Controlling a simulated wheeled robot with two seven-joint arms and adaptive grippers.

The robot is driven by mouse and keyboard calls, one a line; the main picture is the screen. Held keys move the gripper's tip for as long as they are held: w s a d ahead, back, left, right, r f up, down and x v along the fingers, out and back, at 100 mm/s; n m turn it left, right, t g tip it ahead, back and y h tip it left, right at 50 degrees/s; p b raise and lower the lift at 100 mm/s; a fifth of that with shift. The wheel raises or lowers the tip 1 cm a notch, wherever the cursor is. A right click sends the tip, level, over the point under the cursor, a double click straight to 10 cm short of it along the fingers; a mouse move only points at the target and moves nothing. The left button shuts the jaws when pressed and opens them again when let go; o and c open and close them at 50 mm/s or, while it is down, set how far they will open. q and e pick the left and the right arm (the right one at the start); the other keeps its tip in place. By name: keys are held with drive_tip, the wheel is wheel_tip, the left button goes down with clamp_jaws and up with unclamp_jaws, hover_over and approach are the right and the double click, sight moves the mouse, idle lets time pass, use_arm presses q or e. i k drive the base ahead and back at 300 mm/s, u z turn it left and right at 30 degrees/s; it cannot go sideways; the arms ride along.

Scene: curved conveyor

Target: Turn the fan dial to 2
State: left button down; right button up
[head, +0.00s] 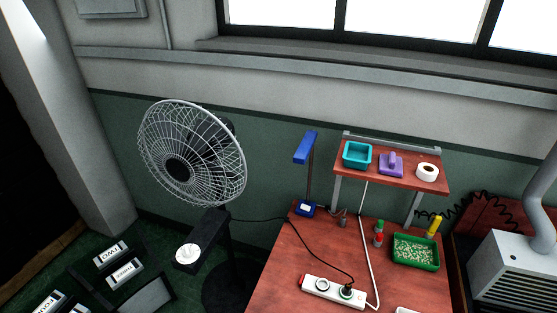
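A black standing fan (192,155) with a pale wire cage stands left of the desk. Its cage faces left and toward me. Neither of my grippers is in view.
A red-brown desk (290,270) holds a white power strip (333,291), a blue lamp (306,148), a green tray (415,265) and a small raised shelf (400,182). White labelled boxes (110,252) are at lower left. A grey metal machine (515,265) stands at right.

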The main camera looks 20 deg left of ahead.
sight(187, 252)
drive_tip(key=u, duration=1.2)
